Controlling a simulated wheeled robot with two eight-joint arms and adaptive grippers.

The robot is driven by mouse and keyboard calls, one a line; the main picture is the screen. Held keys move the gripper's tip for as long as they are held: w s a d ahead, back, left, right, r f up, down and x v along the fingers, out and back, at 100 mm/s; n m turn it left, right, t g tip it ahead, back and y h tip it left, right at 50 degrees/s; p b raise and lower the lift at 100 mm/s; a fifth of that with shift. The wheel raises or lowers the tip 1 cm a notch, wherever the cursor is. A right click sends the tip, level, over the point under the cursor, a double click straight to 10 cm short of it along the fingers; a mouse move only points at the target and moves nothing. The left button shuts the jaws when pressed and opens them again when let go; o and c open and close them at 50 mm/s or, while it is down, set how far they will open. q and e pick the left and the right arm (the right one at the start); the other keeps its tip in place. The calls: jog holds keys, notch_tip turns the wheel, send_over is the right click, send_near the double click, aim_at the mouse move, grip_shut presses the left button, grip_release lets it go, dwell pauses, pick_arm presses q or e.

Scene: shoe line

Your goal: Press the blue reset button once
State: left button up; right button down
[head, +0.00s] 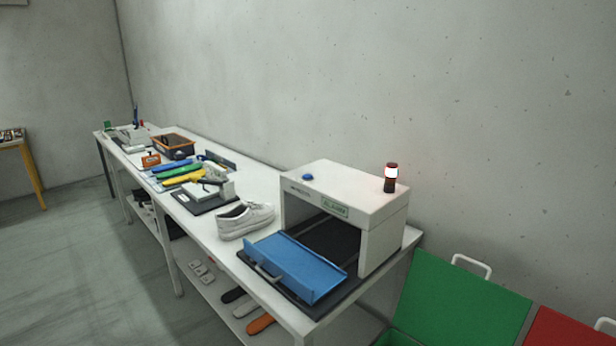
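The blue reset button (308,177) is a small round dome on the top of a white box-shaped machine (381,235), near its left front edge. The machine stands at the near right end of a long white bench. Its front carries a small green display that seems to read ALARM (334,207). A lamp with a lit white band and dark red top (391,175) stands on its right top corner. Neither of my grippers shows in the head view.
A blue tray with a handle (296,266) lies before the machine's opening. A white shoe (245,220) sits left of it. Tools and an orange-rimmed bin (173,143) are farther along the bench (208,229). Green (462,300) and red (568,331) bins stand right. The floor left is clear.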

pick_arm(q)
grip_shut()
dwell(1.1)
